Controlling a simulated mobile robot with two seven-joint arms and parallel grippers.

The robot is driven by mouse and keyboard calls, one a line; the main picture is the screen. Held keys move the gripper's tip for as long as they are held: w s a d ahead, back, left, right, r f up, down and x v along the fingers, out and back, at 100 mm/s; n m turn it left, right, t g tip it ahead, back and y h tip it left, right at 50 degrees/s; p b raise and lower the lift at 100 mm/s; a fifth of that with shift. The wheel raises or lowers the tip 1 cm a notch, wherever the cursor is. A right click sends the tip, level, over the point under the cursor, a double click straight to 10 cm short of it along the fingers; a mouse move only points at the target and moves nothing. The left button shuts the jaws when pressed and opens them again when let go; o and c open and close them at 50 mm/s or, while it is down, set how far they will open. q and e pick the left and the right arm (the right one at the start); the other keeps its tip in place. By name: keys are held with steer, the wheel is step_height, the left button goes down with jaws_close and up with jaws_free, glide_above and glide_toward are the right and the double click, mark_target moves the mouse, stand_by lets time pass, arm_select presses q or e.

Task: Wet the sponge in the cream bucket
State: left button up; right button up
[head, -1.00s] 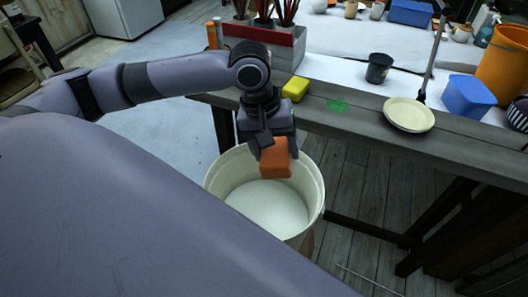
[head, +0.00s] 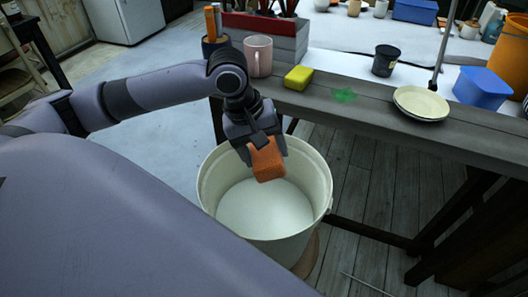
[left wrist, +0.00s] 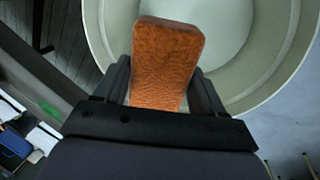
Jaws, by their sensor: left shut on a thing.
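The orange sponge (head: 267,161) is gripped in my left gripper (head: 266,148), inside the upper part of the cream bucket (head: 318,190). The sponge hangs tilted below the fingers, above the pale bottom or contents of the bucket. In the left wrist view the sponge (left wrist: 166,62) stands between the two dark fingers of the left gripper (left wrist: 165,85), with the round bucket (left wrist: 270,75) behind it. I cannot tell whether the sponge touches anything in the bucket. My right gripper does not show.
The grey table edge (head: 400,130) runs behind the bucket. On it are a yellow sponge (head: 298,78), a green patch (head: 344,95), a cream plate (head: 421,103), a pink mug (head: 258,55), a dark cup (head: 385,60) and a blue container (head: 482,87). Floor boards at the bucket's right are mostly clear.

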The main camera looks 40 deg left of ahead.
arm_select(q)
steer(key=shift+f+b, duration=0.45)
steer(key=shift+f, duration=0.4)
step_height(320, 180, down, 9)
steer(key=shift+f+b, duration=0.15)
steer(key=shift+b, duration=0.3)
steer(key=shift+f+b, duration=0.75)
steer(key=shift+f, duration=3.4)
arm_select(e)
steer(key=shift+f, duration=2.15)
